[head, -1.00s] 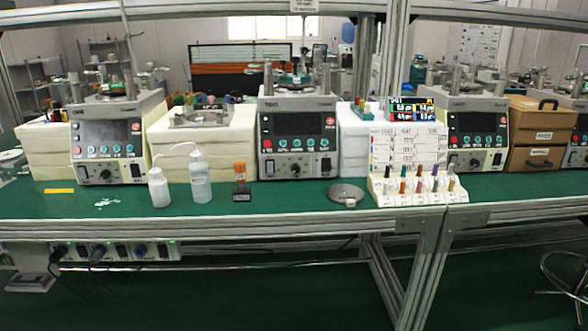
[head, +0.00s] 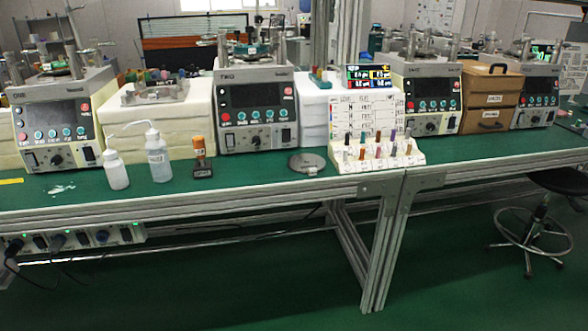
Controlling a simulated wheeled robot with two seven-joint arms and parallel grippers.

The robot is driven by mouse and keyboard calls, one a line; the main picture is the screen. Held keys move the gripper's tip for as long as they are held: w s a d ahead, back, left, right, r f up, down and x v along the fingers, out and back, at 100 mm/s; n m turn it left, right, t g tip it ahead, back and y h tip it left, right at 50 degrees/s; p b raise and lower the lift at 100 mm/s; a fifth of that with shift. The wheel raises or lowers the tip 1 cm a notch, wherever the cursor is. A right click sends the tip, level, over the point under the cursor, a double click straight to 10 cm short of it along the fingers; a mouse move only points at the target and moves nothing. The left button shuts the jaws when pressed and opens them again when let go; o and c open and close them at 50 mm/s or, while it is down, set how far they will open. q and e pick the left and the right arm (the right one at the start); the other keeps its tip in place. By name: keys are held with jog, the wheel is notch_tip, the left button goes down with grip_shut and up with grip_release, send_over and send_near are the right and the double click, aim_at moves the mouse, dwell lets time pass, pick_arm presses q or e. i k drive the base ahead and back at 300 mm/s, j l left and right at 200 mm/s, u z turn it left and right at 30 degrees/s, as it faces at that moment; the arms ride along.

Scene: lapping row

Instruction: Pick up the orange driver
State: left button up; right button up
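An upright orange-topped item (head: 199,147) stands on a small black base on the green bench, right of two white squeeze bottles. A white sloped rack (head: 400,160) to its right holds several small upright drivers with coloured handles, among them brown, orange-brown and purple ones. They are too small to tell their exact colours for sure. Neither of my grippers is in view.
The squeeze bottles (head: 158,160) and a round metal plate (head: 307,162) stand on the green bench (head: 250,180). Lapping machines (head: 255,110) and white blocks line its back. A stool (head: 530,240) stands at right. The floor in front is clear.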

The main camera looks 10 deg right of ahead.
aim_at(198, 142)
jog(key=i+l, duration=1.05)
jog(key=i+l+u, duration=0.1)
jog(key=u, duration=1.05)
jog(key=i+l, duration=0.05)
jog(key=i, duration=0.05)
